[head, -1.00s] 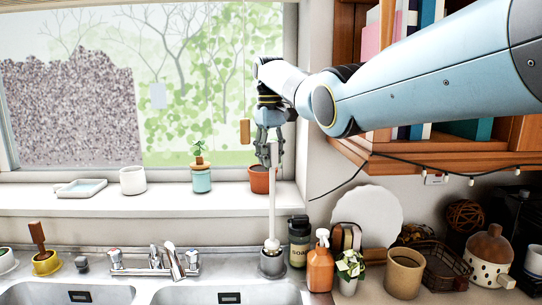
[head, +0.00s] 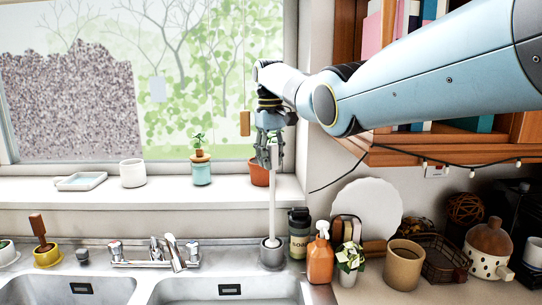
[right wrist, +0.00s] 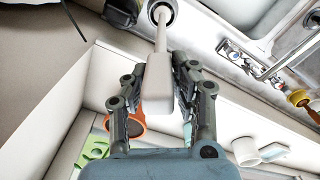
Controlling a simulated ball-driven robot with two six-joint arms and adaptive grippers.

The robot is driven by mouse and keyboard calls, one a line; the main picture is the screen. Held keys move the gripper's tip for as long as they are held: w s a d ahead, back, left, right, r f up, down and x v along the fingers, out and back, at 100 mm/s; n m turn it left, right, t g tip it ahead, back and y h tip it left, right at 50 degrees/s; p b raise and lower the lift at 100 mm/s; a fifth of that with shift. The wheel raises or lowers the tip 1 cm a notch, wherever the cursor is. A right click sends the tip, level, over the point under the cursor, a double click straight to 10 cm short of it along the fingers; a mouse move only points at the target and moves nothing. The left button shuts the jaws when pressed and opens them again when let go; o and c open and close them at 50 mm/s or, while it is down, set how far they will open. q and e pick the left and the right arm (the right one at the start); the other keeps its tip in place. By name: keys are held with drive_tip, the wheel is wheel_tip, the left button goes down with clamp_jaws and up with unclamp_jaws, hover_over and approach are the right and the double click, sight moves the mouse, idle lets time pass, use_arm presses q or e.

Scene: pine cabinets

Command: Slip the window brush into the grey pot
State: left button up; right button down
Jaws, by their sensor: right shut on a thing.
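The window brush (head: 272,205) is white with a long thin shaft and hangs nearly upright over the counter. My right gripper (head: 270,158) is shut on its thick handle, which shows between the fingers in the right wrist view (right wrist: 158,85). The grey pot (head: 271,259) stands on the steel sink rim directly below. The brush's lower end is in the pot's mouth, and its tip is hidden inside. In the right wrist view the shaft also runs into the round grey pot (right wrist: 163,11). My right gripper (right wrist: 160,78) is well above the pot. My left gripper is not in view.
A dark soap jar (head: 299,240) stands close right of the pot, with an orange pump bottle (head: 320,262) beyond it. A terracotta pot (head: 259,173) is on the sill behind my gripper. The tap (head: 172,252) is left; a wooden shelf (head: 430,152) is at upper right.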

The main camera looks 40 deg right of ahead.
drive_tip(key=c, duration=1)
unclamp_jaws()
wheel_tip(320, 180, up, 11)
drive_tip(key=shift+a+r, duration=0.15)
drive_tip(key=shift+r+p, duration=0.35)
drive_tip(key=shift+r, duration=0.3)
wheel_tip(320, 180, up, 3)
drive_tip(key=p, duration=0.3)
drive_tip(key=shift+r, duration=0.2)
drive_tip(key=shift+a+f, duration=0.1)
drive_tip(key=shift+f, duration=0.05)
